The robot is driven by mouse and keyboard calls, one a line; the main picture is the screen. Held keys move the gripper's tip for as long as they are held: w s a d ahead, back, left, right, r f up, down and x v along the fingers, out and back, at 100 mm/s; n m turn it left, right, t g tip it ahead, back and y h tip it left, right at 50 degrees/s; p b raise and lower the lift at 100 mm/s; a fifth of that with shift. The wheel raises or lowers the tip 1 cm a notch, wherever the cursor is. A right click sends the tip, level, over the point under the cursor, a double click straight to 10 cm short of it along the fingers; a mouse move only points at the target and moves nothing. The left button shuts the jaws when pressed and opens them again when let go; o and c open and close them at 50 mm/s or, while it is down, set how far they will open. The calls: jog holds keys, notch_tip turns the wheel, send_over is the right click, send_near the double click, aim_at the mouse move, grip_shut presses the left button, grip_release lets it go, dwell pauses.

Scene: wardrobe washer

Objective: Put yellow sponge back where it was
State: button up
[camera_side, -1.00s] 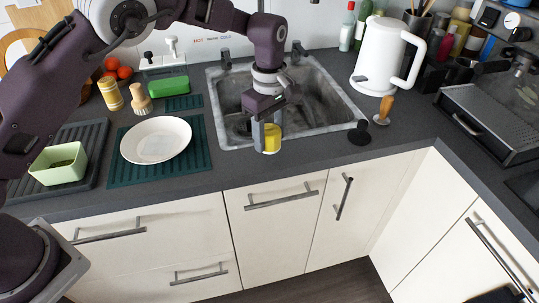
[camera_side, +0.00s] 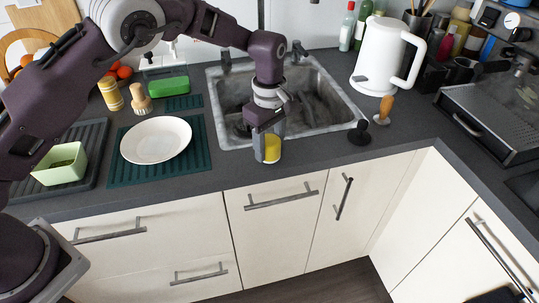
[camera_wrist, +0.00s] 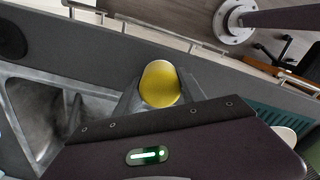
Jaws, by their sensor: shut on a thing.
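The yellow sponge (camera_side: 271,154) is between the fingers of my gripper (camera_side: 267,149), at the front rim of the sink (camera_side: 235,139). My gripper is shut on it and partly hides it in the side view. In the wrist view the sponge (camera_wrist: 160,84) shows its rounded yellow end between the fingers, with the sink (camera_wrist: 45,120) to the left. I cannot tell whether the sponge touches the rim or counter.
Left of the sink, a white plate (camera_side: 157,141) lies on a dark green mat (camera_side: 200,160). Behind it are a green block (camera_side: 167,86), a wooden brush (camera_side: 141,100) and a yellow-striped jar (camera_side: 111,94). A white kettle (camera_side: 377,57) and two stoppers stand to the right.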

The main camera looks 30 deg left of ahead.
jog(key=shift+f, duration=0.4)
jog(key=o, duration=1.7)
jog(key=shift+r, duration=0.1)
jog(key=shift+r, duration=4.9)
notch_tip(320, 180, up, 7)
jog(key=shift+r, duration=0.1)
